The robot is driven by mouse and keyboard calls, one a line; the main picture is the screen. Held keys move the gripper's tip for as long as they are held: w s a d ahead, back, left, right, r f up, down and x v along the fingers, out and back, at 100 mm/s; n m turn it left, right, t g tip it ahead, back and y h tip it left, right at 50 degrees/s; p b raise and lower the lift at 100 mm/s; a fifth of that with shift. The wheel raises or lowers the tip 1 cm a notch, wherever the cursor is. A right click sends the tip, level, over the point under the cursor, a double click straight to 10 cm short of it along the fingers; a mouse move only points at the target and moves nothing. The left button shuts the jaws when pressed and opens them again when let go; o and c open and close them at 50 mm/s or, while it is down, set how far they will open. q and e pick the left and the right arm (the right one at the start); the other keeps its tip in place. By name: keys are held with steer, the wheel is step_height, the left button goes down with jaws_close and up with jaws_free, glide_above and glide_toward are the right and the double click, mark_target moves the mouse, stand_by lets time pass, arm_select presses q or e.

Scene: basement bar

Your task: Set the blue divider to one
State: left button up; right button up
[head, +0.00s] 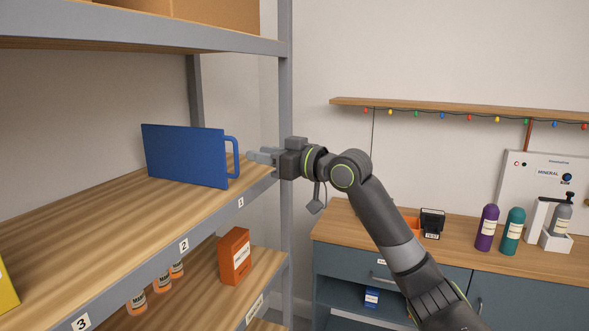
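The blue divider (184,155) is an upright flat panel standing on the upper wooden shelf board (110,215). Its loop handle (235,158) is at its right end, close to the label "1" (240,202) on the shelf's front edge. Labels "2" (184,244) and "3" (82,322) are further left along that edge. My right gripper (256,156) is just right of the handle, beside the shelf post, pointing left. Its two fingers look apart with nothing between them, and a small gap to the handle shows. My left gripper is out of view.
A grey shelf post (286,90) stands by my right gripper. A yellow object (6,286) is at the far left of the board. An orange box (234,256) and several orange jars are on the shelf below. A counter (400,249) with bottles stands at right.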

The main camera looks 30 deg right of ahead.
steer(key=b+v, duration=0.2)
steer(key=v, duration=0.5)
steer(key=shift+s, duration=0.35)
steer(key=shift+d, duration=0.1)
